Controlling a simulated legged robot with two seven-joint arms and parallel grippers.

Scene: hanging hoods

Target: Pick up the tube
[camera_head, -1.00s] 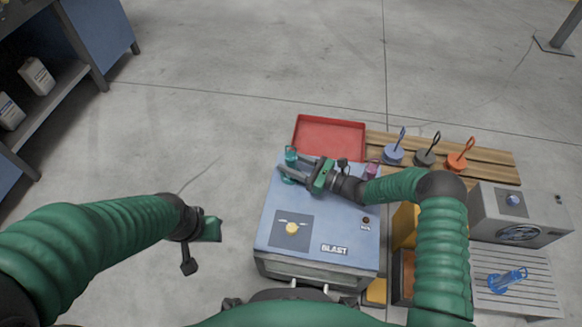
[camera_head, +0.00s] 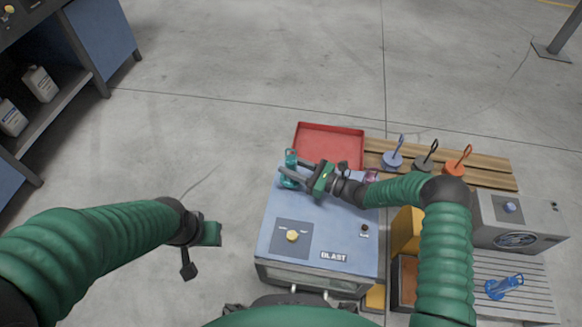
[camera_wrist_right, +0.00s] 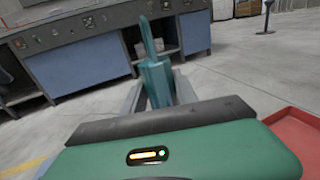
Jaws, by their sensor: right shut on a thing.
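A teal tube (camera_head: 290,168) stands at the far left corner of the blue-topped blast box (camera_head: 310,228). My right gripper (camera_head: 287,175) is shut on the tube, one finger on each side of it. In the right wrist view the teal tube (camera_wrist_right: 157,80) stands upright between the fingers, with a narrow stem pointing up. I cannot tell for sure whether its bottom touches the box top. My left gripper (camera_head: 198,246) hangs empty over the floor to the left of the box; its finger opening is unclear.
A red tray (camera_head: 328,146) lies behind the box. Blue, dark and orange hooked pieces (camera_head: 427,158) stand on a wooden pallet at the right. A pink item (camera_head: 371,177) sits beside my right wrist. A blue object (camera_head: 503,286) lies on a slatted grey surface.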

